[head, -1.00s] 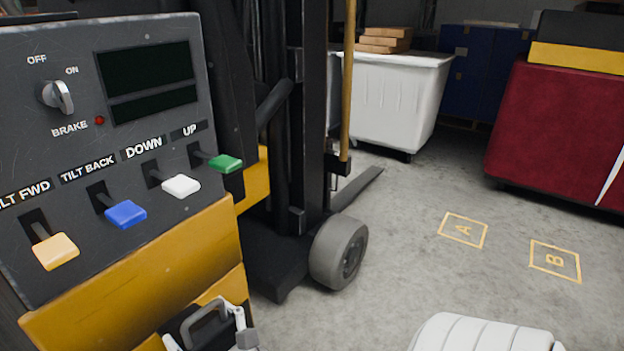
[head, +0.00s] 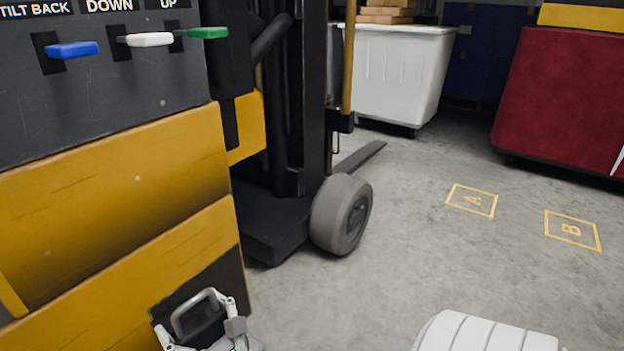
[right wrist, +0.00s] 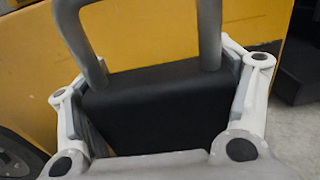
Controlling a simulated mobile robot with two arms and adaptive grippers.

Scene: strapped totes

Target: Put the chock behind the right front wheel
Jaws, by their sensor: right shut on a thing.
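The chock (head: 200,328) is a black block with a grey loop handle, low in the head view. My right gripper (head: 208,338) is shut on it. In the right wrist view the chock's black body (right wrist: 150,105) sits between the two fingers, handle upward, in front of the truck's yellow side. The right front wheel (head: 342,215) is grey, at the foot of the black mast. The chock is left of this wheel and nearer to me, apart from it. I cannot tell the chock's height above the floor. My left gripper is not in view.
The truck's yellow body (head: 110,210) and lever panel (head: 90,110) fill the left. Bare floor (head: 330,310) lies right of the chock. Marked squares A (head: 471,200) and B (head: 571,230), a white tub (head: 400,75) and a red tote (head: 560,100) are beyond. Another wheel (right wrist: 15,155) shows in the wrist view.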

